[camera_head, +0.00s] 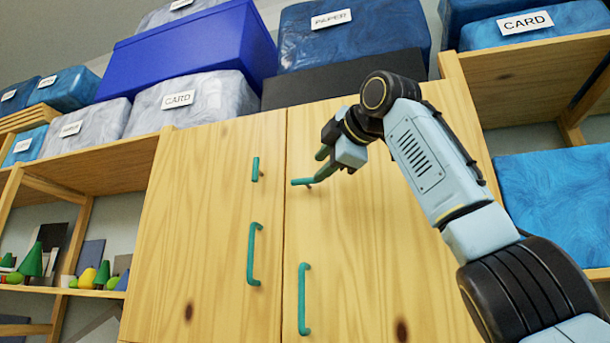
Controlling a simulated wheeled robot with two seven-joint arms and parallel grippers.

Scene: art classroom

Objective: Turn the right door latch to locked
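The wooden cabinet has two doors. The right door latch (301,182) is a small teal bar near the top inner edge of the right door (375,240); it lies about horizontal. The left door latch (256,168) is a similar teal bar and stands vertical on the left door (205,220). My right gripper (323,163) is at the right end of the right latch, very close to it; I cannot tell whether it touches. Its fingertips look apart, with nothing clearly between them. My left gripper is out of view.
Teal pull handles (252,254) (303,299) sit below the latches.

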